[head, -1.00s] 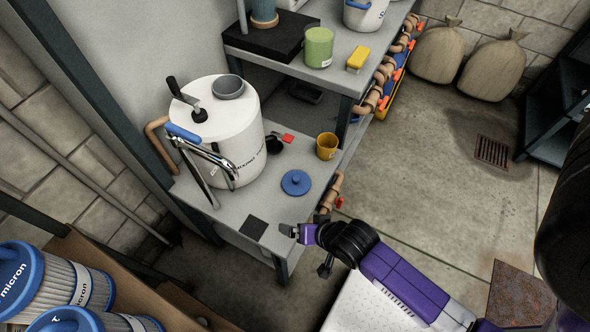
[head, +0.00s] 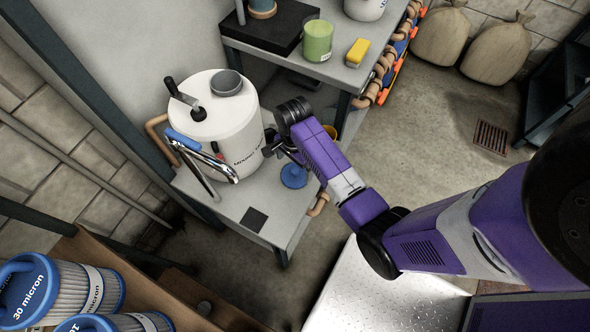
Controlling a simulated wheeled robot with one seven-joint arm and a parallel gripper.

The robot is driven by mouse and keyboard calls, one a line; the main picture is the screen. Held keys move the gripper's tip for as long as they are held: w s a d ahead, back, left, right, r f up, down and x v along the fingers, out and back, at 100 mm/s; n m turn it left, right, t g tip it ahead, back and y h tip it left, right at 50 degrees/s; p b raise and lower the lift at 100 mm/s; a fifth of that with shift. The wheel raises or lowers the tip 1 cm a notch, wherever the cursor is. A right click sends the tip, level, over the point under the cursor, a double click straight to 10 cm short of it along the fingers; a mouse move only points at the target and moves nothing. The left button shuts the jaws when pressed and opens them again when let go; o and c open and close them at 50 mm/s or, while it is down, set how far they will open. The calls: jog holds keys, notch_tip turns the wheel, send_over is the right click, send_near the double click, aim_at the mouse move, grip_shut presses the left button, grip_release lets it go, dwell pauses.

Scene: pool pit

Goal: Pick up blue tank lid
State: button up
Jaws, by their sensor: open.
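The blue tank lid (head: 293,177) is a round disc with a small knob, lying flat on the lower grey shelf right of the white tank. Part of its upper right edge is behind my arm. My gripper (head: 272,148) is open, above the shelf between the tank and the lid, up and left of the lid in the picture. It looks empty and apart from the lid. Its fingertips are small and dark, hard to separate from a black item behind them. The white tank (head: 222,125) stands upright with a grey bowl (head: 227,83) on top.
A chrome tap with a blue handle (head: 182,139) stands in front of the tank. A yellow cup (head: 330,132) is mostly hidden behind my arm. The upper bench holds a green candle (head: 317,41) and yellow sponge (head: 358,52). A dark square (head: 254,219) lies near the shelf's front.

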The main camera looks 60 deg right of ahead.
aim_at(295, 171)
jog(key=shift+d+f, duration=0.1)
jog(key=shift+f, duration=2.65)
jog(key=c, duration=1.2)
jog(key=shift+o, duration=0.2)
